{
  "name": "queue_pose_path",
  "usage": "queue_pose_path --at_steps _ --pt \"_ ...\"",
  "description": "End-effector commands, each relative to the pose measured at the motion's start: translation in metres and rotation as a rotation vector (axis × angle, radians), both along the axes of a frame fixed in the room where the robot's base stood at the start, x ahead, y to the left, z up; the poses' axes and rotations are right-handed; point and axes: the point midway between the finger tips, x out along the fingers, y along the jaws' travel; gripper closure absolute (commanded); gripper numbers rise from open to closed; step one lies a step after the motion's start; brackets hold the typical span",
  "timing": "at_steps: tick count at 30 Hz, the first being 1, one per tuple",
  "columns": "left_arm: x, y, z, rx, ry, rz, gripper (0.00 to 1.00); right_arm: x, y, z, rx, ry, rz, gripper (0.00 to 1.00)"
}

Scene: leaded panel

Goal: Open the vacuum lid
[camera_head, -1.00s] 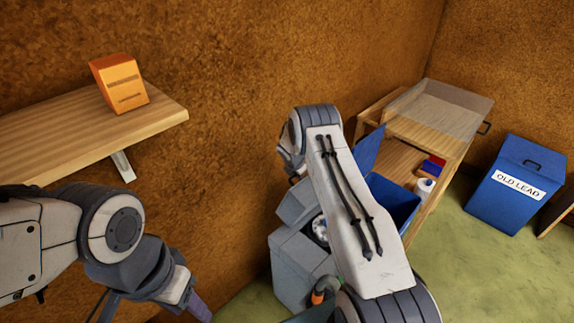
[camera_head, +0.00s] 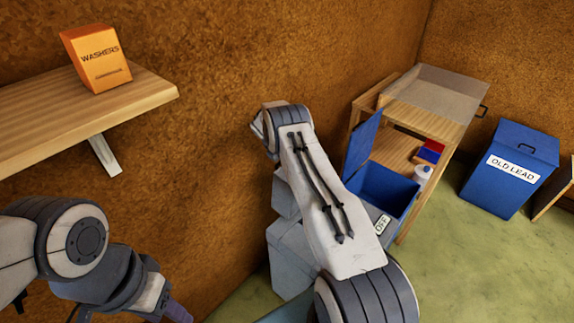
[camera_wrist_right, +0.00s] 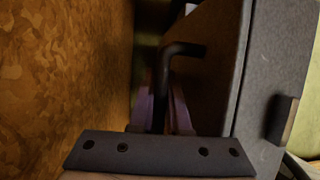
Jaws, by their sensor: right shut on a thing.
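A grey box-like body (camera_head: 288,262), which looks like the vacuum, stands by the wall in the head view. A grey upper piece (camera_head: 284,194) rises above it, partly behind my right arm. In the right wrist view, the purple fingers of my right gripper (camera_wrist_right: 163,100) are shut on a black bent handle (camera_wrist_right: 182,49). A dark grey panel (camera_wrist_right: 215,60) is beside the handle. The arm hides this gripper in the head view. My left gripper (camera_head: 177,312) is low at the left, cut by the frame edge; its opening cannot be judged.
A blue bin (camera_head: 392,187) with a raised flap stands behind my right arm, near an OFF label (camera_head: 382,225). A wooden bench (camera_head: 430,112) and a lidded OLD LEAD bin (camera_head: 510,165) are at right. A shelf (camera_head: 120,100) holds a WASHERS box (camera_head: 96,58). Green floor is clear at lower right.

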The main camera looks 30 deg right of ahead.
Motion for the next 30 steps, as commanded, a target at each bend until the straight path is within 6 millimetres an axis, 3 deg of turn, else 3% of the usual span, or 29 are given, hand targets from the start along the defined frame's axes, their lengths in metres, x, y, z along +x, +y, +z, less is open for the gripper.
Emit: queue_pose_path --at_steps 4,5,6,17,30 --pt "0.0 0.0 0.0 0.0 0.0 0.0 0.5 0.0 -0.001 0.0 0.0 -0.001 -0.001 1.0" --pt "0.0 0.0 0.0 0.0 0.0 0.0 0.5 0.0 -0.001 0.0 -0.001 -0.002 0.0 0.82" --pt "0.0 0.0 0.0 0.0 0.0 0.0 0.5 0.0 -0.001 0.0 -0.001 -0.002 0.0 0.73" --pt "0.0 0.0 0.0 0.0 0.0 0.0 0.5 0.001 0.002 0.004 0.0 -0.002 0.001 0.73" --pt "0.0 0.0 -0.01 0.0 0.0 0.0 0.5 -0.002 0.031 0.075 -0.001 -0.004 0.001 0.73"
